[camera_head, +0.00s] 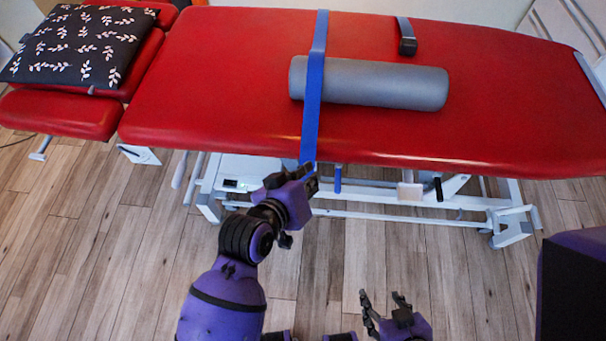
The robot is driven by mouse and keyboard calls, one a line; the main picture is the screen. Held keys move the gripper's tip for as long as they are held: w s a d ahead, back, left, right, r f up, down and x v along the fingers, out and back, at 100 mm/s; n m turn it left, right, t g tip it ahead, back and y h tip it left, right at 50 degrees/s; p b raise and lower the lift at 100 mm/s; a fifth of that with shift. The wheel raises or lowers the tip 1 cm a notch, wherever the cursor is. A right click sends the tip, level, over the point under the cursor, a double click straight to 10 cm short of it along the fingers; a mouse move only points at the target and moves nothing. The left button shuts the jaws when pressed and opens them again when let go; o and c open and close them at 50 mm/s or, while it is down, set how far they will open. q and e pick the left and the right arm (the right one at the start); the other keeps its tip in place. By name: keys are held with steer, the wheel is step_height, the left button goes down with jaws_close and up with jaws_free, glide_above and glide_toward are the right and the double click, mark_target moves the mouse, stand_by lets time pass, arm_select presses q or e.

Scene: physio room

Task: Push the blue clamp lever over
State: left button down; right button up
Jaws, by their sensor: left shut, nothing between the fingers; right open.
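A blue strap (313,75) runs across the red treatment table and over a grey roll (390,84), then down the table's front edge. A short blue piece (338,179) hangs below that edge, just right of the strap; it looks like the clamp lever, but it is too small to be sure. My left gripper (311,177) is shut and empty at the strap's lower end, left of the blue piece. It hides part of the strap's end, and I cannot tell whether it touches anything. My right gripper (383,304) is open and empty, low over the floor.
The red table (220,75) stands on a white frame (400,218). A black patterned cushion (80,46) lies on its left section. A dark strap with a buckle (407,38) lies behind the roll. A black-tipped lever (439,188) hangs at the right. The wooden floor in front is clear.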

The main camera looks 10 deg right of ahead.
mark_target(338, 179)
arm_select(q)
steer(key=shift+s+a+f+n+g, duration=0.1)
steer(key=shift+s+f+n+g, duration=0.35)
steer(key=shift+s+f, duration=0.45)
arm_select(e)
steer(key=shift+a+f, duration=0.2)
steer(key=shift+f, duration=0.2)
steer(key=shift+w+r, duration=0.1)
steer(key=shift+w, duration=0.05)
arm_select(q)
steer(key=b+x, duration=0.1)
steer(key=x, duration=0.9)
arm_select(e)
steer(key=shift+f, duration=0.4)
arm_select(q)
steer(key=shift+a, duration=0.15)
